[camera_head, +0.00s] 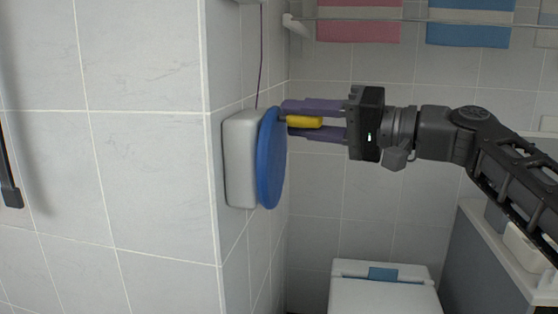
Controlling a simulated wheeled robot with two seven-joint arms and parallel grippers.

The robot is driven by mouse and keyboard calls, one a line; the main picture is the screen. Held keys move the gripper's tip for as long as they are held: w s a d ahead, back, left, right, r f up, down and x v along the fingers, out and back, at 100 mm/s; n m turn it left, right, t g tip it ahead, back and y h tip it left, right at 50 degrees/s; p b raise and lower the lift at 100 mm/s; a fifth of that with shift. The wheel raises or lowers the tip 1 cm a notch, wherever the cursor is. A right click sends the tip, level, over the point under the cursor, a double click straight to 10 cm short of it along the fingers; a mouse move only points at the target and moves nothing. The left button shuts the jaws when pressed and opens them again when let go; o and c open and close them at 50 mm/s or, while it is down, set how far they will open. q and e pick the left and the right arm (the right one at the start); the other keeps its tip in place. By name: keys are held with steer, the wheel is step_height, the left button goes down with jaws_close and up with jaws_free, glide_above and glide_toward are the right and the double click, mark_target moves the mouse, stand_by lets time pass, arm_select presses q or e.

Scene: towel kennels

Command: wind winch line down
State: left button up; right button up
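The winch is a pale grey box (240,160) on the tiled wall, with a round blue wheel (269,165) on its right face. A yellow handle (305,122) sticks out to the right from the upper part of the wheel. A thin dark line (261,60) runs up the wall from the top of the box. My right gripper (304,120) reaches in from the right, its purple fingers above and below the yellow handle. It looks shut on the handle, with the fingertips close to the wheel's face. My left gripper is not in view.
Pink (358,22) and blue (468,24) towels hang on a rail (420,20) at the upper back. A white lidded thing with a blue patch (383,292) stands below. A grey counter (490,250) stands at the lower right. A dark bar (9,175) is at the left edge.

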steer(key=o, duration=0.5)
steer(key=shift+d, duration=0.1)
steer(key=d, duration=0.2)
steer(key=s+d, duration=0.1)
steer(key=d, duration=0.2)
steer(key=s+d+b, duration=0.1)
steer(key=d, duration=0.2)
steer(key=shift+s+d, duration=0.1)
steer(key=shift+d, duration=0.15)
